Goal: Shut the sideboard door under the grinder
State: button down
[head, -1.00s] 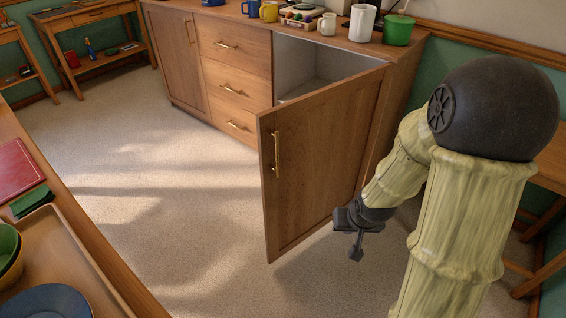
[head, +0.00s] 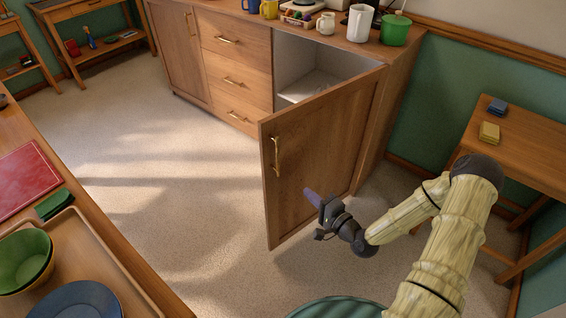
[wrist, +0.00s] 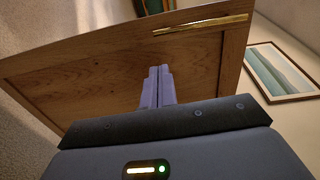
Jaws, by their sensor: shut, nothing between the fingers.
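The wooden sideboard door (head: 312,160) stands wide open, swung out from the right end of the sideboard (head: 236,75). Its brass handle (head: 276,156) is near its free edge. The door panel (wrist: 90,75) and handle (wrist: 200,25) also show in the wrist view. My gripper (head: 312,197) is in front of the door's outer face, fingers pointing at it. In the wrist view my gripper (wrist: 157,85) is shut and empty, its tips over the panel below the handle; I cannot tell whether they touch. I cannot clearly make out the grinder among the items on top.
Mugs, a white pitcher (head: 360,22) and a green pot (head: 396,30) stand on the sideboard. A small table (head: 530,150) with sponges is at right. A counter with a tray (head: 110,265) is at left. The floor (head: 170,190) between is clear.

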jog(key=shift+r+m, duration=0.2)
jog(key=shift+m, duration=0.1)
jog(key=b, duration=0.1)
send_near(282, 168)
jog(key=w+a+r, duration=0.4)
jog(key=a, duration=0.2)
jog(key=shift+w+f+t, duration=0.1)
jog(key=shift+t, duration=0.2)
